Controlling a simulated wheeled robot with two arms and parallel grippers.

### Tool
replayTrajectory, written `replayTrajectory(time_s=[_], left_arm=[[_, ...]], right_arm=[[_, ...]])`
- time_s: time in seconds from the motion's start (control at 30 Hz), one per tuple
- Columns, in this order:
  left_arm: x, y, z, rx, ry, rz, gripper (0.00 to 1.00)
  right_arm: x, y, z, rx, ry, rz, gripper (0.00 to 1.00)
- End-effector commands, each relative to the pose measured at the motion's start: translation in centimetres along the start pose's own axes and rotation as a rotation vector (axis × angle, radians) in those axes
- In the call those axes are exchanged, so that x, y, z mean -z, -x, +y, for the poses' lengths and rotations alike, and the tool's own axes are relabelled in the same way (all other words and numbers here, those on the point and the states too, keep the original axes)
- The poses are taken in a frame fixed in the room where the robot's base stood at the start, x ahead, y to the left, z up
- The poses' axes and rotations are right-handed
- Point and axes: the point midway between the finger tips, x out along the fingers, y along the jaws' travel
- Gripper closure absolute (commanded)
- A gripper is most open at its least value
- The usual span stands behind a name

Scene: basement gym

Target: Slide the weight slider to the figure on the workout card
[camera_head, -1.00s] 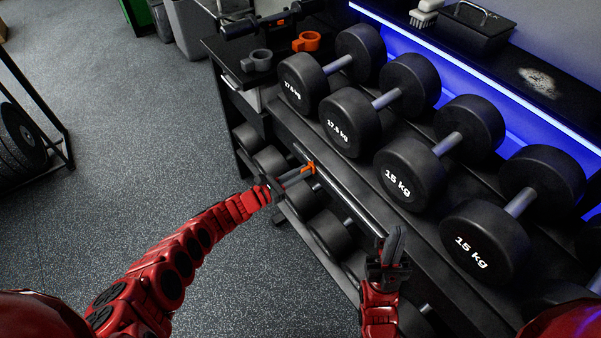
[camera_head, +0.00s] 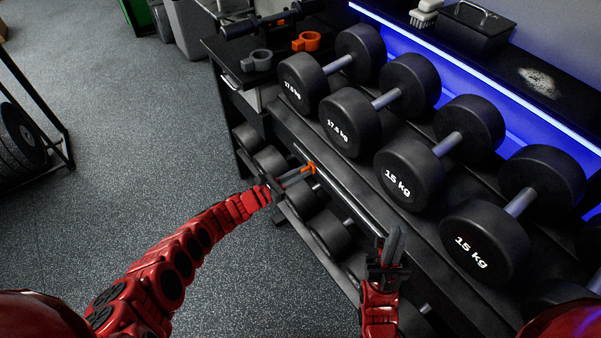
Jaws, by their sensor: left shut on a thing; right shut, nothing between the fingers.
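The weight slider (camera_head: 311,168) is a small orange piece on a dark rail (camera_head: 338,190) along the front of the dumbbell rack. It sits near the rail's far left end. My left gripper (camera_head: 295,178) reaches in from the left and is shut on the slider. My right gripper (camera_head: 394,243) is shut and empty, pointing up near the rail's near right end. The workout card cannot be made out, and no figures on the rail are readable.
Black dumbbells marked 17.5 kg (camera_head: 350,122) and 15 kg (camera_head: 411,174) fill the upper shelf behind the rail. More dumbbells (camera_head: 330,232) lie below. Grey and orange collars (camera_head: 306,41) rest on the far left top. Open floor (camera_head: 150,120) lies to the left.

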Motion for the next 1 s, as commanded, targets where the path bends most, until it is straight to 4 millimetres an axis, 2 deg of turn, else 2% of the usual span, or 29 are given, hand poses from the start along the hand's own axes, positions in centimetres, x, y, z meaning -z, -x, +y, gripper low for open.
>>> replayTrajectory(time_s=[0.17, 0.37, 0.57, 0.7, 0.87, 1.0], left_arm=[[-0.3, 0.0, -0.6, -0.001, 0.002, 0.000, 1.00], [-0.8, 0.0, -3.5, -0.004, 0.004, -0.001, 1.00], [-0.9, 0.0, -8.3, -0.005, 0.005, -0.001, 1.00], [-0.7, -0.1, -12.4, -0.001, 0.004, -0.001, 1.00], [-0.5, 0.0, -16.9, 0.001, 0.006, 0.000, 1.00], [-0.4, 0.0, -21.2, -0.001, 0.007, 0.000, 1.00]], right_arm=[[0.1, -0.8, 0.0, 0.000, 0.000, 0.000, 1.00], [0.6, -3.5, 0.2, 0.000, 0.000, 0.000, 1.00], [1.2, -6.9, 0.3, 0.000, 0.000, 0.000, 1.00], [1.5, -8.8, 0.4, 0.000, 0.000, 0.000, 1.00], [1.8, -10.5, 0.5, 0.000, 0.000, 0.000, 1.00], [2.0, -11.6, 0.6, 0.000, 0.000, 0.000, 1.00]])
